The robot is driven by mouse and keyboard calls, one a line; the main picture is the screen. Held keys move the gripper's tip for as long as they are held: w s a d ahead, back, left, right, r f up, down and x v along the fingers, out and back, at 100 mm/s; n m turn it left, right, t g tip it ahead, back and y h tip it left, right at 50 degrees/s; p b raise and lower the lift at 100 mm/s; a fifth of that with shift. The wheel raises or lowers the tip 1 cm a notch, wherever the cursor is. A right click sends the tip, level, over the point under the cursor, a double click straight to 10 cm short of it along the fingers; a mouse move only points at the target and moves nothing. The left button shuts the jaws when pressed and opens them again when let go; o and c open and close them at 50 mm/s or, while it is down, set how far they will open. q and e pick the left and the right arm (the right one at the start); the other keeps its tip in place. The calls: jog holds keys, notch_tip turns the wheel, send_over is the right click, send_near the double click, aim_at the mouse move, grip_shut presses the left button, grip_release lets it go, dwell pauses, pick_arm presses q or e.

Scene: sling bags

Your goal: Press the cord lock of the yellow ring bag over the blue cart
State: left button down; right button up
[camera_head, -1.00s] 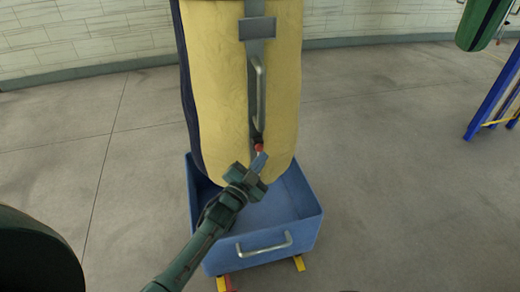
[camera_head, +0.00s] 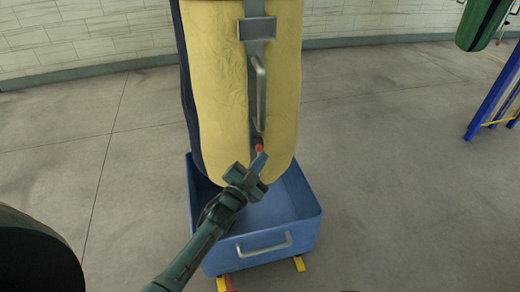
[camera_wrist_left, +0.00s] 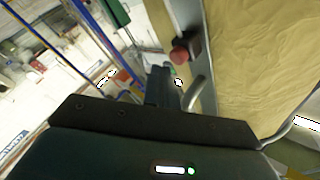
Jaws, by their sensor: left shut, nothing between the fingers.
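The yellow ring bag (camera_head: 220,90) hangs upright over the blue cart (camera_head: 312,228), its lower end inside the cart's outline. A grey strap with a plate and a metal handle runs down its front. The cord lock (camera_head: 259,147) shows as a small red button low on the strap. In the left wrist view the red button (camera_wrist_left: 180,55) sits on a dark block beside the yellow fabric (camera_wrist_left: 255,60). My left gripper (camera_head: 259,162) is shut and empty, its tips just below the button; whether they touch it I cannot tell. My right gripper is out of view.
The cart has a metal handle (camera_head: 264,243) on its near side and yellow feet. A green bag (camera_head: 482,25) hangs at the upper right near a blue frame (camera_head: 492,100). The concrete floor around the cart is open.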

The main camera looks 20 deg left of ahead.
pick_arm(q)
jog(key=shift+w, duration=0.1)
dwell(0.5)
jog(key=shift+w+a, duration=0.25)
jog(key=shift+w+a+b, duration=0.3)
jog(key=shift+w+b, duration=0.1)
jog(key=shift+w, duration=0.05)
dwell(0.8)
jog(key=shift+s, duration=0.1)
jog(key=shift+s+d+p, duration=0.45)
jog(key=shift+s+d, duration=0.1)
jog(key=shift+s, duration=0.15)
jog(key=s+d, duration=0.1)
jog(key=s+d+p, duration=0.1)
jog(key=s+p, duration=0.1)
jog(key=s, duration=0.1)
jog(key=shift+s+d, duration=0.1)
jog(key=shift+d, duration=0.3)
